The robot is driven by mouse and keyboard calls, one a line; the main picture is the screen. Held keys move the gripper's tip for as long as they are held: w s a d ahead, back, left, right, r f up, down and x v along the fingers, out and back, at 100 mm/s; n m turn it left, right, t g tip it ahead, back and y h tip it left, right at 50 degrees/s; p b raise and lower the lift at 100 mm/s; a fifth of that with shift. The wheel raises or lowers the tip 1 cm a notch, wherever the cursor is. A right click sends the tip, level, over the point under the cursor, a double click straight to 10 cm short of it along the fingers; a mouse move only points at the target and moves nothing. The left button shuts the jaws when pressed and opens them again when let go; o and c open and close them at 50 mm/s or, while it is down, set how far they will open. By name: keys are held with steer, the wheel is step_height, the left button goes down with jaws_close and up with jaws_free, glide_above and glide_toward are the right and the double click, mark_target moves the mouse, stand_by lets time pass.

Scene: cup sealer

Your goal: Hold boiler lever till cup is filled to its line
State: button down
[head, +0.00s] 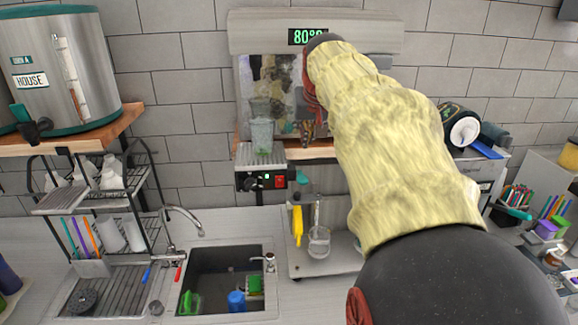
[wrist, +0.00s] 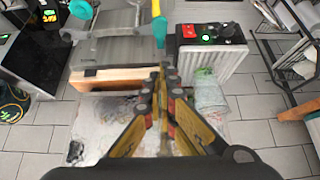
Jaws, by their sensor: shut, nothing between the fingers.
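The boiler (head: 375,42) is a steel box on the wall with a green display reading about 80. A clear cup (head: 261,135) stands upright on the grilled drip tray (head: 250,160) at its left; the cup also shows in the wrist view (wrist: 208,95). Its fill level and line cannot be made out. A teal-handled lever (wrist: 160,30) appears just beyond my fingertips in the wrist view; contact cannot be told. My gripper (head: 308,128) is shut and empty, right of the cup, and its closed fingers show in the wrist view (wrist: 163,75). My sleeved arm hides the boiler's right part.
A control box with a red switch (head: 280,181) sits under the tray. A sink (head: 225,280) and a dish rack (head: 95,205) are below left. A large steel dispenser (head: 60,70) stands on a wooden shelf at upper left.

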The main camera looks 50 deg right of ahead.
steer(key=shift+f, duration=0.1)
stand_by(0.3)
steer(key=p, duration=0.1)
glide_above(303, 176)
steer(key=s+a, duration=0.1)
steer(key=f, duration=0.8)
steer(key=shift+s+a+f, duration=0.1)
steer(key=shift+s+a, duration=0.05)
steer(key=shift+s, duration=0.05)
steer(key=f, duration=0.3)
steer(key=shift+s+a+f+p, duration=0.25)
steer(key=shift+s+a+p, duration=0.05)
steer(key=shift+p, duration=0.05)
steer(key=shift+w+d+f, duration=0.1)
steer(key=shift+f, duration=0.15)
steer(key=shift+f+b, duration=0.1)
steer(key=shift+b, duration=0.5)
